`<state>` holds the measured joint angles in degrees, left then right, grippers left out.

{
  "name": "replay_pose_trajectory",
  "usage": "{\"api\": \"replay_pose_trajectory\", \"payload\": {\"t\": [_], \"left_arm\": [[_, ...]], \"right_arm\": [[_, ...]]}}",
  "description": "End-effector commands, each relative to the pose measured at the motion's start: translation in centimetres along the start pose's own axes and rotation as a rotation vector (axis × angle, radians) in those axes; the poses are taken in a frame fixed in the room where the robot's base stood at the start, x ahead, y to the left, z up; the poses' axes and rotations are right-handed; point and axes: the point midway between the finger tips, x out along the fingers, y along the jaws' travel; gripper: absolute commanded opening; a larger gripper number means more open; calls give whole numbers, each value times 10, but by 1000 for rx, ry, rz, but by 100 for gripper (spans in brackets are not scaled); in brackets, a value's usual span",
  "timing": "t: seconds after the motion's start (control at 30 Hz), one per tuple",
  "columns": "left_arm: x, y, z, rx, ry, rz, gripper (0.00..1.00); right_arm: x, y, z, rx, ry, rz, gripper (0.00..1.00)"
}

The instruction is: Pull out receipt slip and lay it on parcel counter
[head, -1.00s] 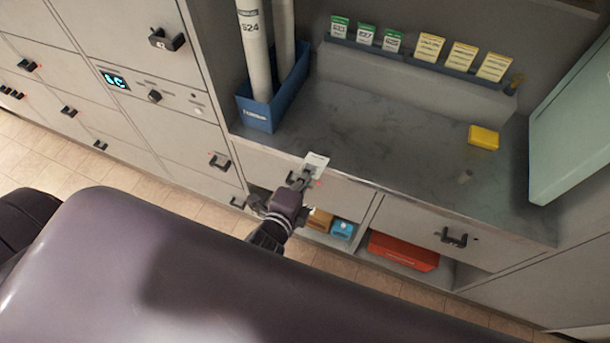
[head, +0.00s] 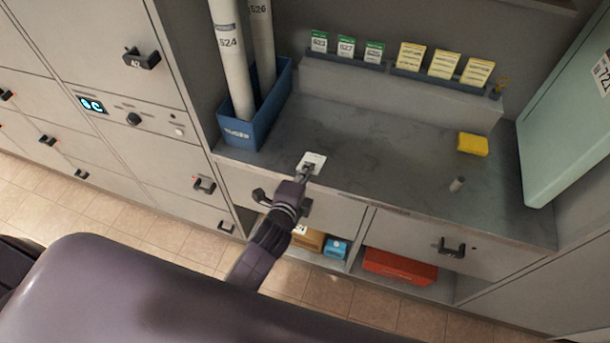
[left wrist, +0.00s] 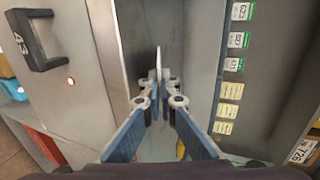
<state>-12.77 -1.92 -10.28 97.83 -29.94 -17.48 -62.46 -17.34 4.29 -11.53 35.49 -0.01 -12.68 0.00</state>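The receipt slip (head: 314,159) is a small white piece with a dark mark, at the front edge of the grey parcel counter (head: 385,145) in the head view. My left gripper (head: 307,171) reaches up to it from the front and is shut on its near end. In the left wrist view the slip (left wrist: 158,60) shows edge-on as a thin pale strip between the closed fingertips (left wrist: 158,80). I cannot tell whether the slip touches the counter top. My right gripper is not in view.
A blue bin (head: 262,120) with tall tubes stands left of the slip. A yellow block (head: 472,144) and a small grey cylinder (head: 457,185) stand at the right. Cards (head: 415,57) line the back ledge. The middle of the counter is clear. Drawer handles (head: 452,248) protrude below.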

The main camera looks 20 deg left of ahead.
Motion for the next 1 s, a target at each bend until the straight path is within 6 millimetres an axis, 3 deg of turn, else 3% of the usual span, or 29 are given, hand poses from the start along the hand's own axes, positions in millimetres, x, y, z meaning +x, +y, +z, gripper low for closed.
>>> {"api": "replay_pose_trajectory", "payload": {"t": [0.47,0.7,1.0], "left_arm": [[8,1,0,1,0,0,0],[8,1,0,0,0,0,25],[8,1,0,0,0,1,25]], "right_arm": [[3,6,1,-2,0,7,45],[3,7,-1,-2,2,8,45],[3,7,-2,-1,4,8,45]]}}
